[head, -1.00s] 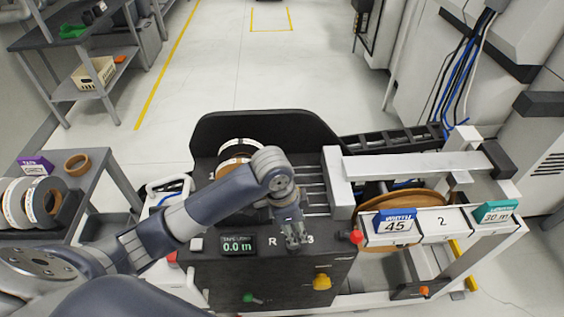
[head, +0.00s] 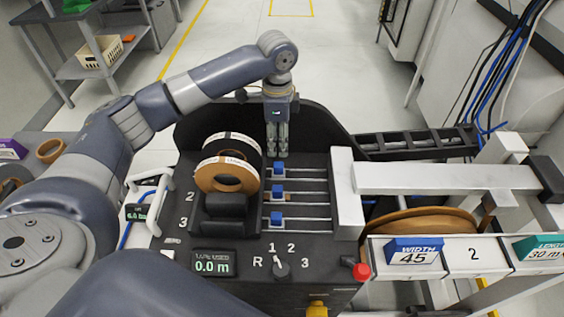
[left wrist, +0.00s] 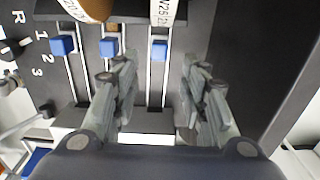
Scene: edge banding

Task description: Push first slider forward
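Three blue sliders sit on metal rails on the black panel: a far one (head: 279,168), a middle one (head: 278,191) and a near one (head: 277,217). Labels 2 and 3 show left of the reels; label 1 beside the far row is not visible. My left gripper (head: 277,152) points down at the far end of the panel, just behind the far slider. In the left wrist view its fingers (left wrist: 159,65) are open and apart, with a blue slider (left wrist: 159,50) showing between them, not gripped. My right gripper is not in view.
Tape reels (head: 227,172) stand left of the rails. A white metal frame (head: 347,190) stands right of them. A selector knob (head: 281,268), a display (head: 214,263) and a red button (head: 361,271) are at the front. Open floor lies behind the machine.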

